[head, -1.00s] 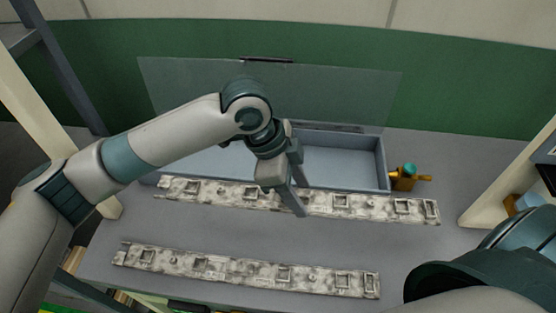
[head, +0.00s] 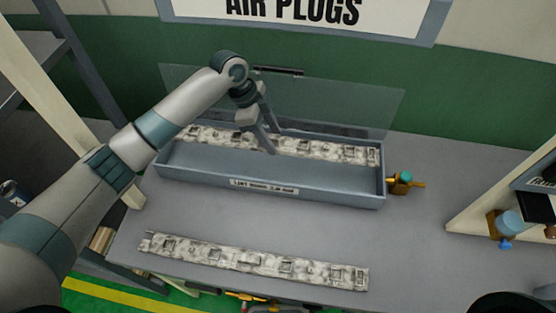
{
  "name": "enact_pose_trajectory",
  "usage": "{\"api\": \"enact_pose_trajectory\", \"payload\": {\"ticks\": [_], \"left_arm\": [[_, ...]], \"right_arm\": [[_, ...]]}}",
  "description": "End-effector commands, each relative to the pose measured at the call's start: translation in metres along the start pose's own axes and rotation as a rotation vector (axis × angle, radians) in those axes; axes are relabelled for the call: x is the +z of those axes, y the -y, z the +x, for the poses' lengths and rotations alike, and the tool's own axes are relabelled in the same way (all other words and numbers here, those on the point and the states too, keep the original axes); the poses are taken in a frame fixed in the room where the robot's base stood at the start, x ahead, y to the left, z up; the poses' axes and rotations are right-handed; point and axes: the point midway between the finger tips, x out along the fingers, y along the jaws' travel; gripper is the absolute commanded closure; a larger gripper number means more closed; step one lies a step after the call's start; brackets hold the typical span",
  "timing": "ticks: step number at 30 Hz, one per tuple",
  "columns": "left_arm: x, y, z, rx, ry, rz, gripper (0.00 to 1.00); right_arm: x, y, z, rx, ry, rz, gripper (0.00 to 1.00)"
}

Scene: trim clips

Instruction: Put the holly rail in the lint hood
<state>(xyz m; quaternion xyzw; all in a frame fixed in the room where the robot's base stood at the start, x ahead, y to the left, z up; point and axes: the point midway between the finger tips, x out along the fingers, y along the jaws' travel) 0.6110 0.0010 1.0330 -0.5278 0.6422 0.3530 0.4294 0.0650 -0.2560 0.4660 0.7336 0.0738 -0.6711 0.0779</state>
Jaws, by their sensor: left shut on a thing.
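A long mottled grey-white rail (head: 325,148) with square sockets is held by my left gripper (head: 268,147), which is shut on it near its middle. The rail lies lengthwise along the back of a long blue-grey box (head: 340,197), over or inside it; I cannot tell whether it touches the floor. The box's front label seems to read "LINT HOOD", and its clear lid (head: 350,100) stands raised behind. A second similar rail (head: 255,262) lies on the bench in front. I cannot tell by looks which is the holly rail. My right gripper is out of view.
A brass fitting with a teal top (head: 402,182) sits at the box's right end. The grey bench (head: 430,240) is clear between the box and the front rail. A shelf with small items (head: 508,222) stands at right. An "AIR PLUGS" sign (head: 300,12) hangs above.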

Motion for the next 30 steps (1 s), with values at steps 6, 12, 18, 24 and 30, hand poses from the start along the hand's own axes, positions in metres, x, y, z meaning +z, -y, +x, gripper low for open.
{"api": "enact_pose_trajectory", "payload": {"ticks": [6,12,18,24,30], "left_arm": [[-0.001,0.0,0.0,0.0,-0.001,0.001,0.85],[0.004,0.0,0.013,0.0,-0.001,0.001,0.85],[0.014,0.0,0.039,0.001,-0.001,0.002,0.85],[0.022,0.0,0.056,0.0,-0.001,0.002,0.85],[0.022,0.0,0.058,0.0,-0.001,0.002,0.85]], "right_arm": [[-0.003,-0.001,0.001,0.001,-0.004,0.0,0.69],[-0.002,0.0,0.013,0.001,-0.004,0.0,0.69],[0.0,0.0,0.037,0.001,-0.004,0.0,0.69],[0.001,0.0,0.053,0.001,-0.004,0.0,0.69],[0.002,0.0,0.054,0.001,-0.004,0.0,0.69]]}}
